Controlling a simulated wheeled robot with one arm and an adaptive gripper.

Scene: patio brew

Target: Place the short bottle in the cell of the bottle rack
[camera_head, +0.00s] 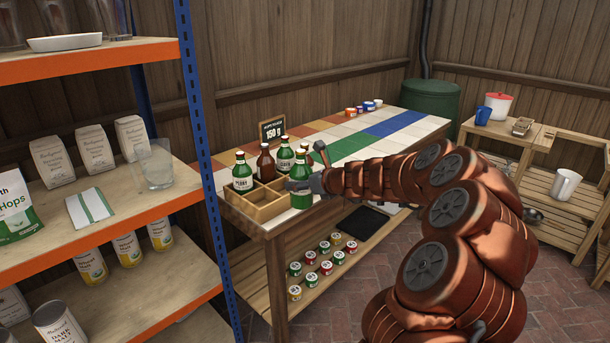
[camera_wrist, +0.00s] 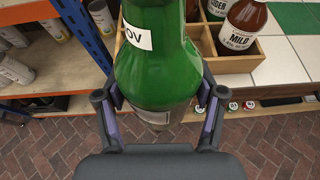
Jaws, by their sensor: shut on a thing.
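My gripper (camera_head: 316,183) is shut on a short green bottle (camera_head: 301,190) in front of the bottle rack. The bottle is upright or nearly so in the head view. In the wrist view the green bottle (camera_wrist: 155,75) fills the space between the two fingers (camera_wrist: 158,108) of my gripper. The wooden bottle rack (camera_head: 262,212) stands on the near left end of the tiled table. Its front cells look empty. In the wrist view the rack (camera_wrist: 236,62) shows behind the held bottle.
The orange and blue shelf (camera_head: 208,150) stands close on the left of the rack. A small chalkboard sign (camera_head: 272,132) is behind the rack. Small jars (camera_head: 308,267) stand on the table's lower shelf. The tiled tabletop (camera_head: 385,133) is mostly clear.

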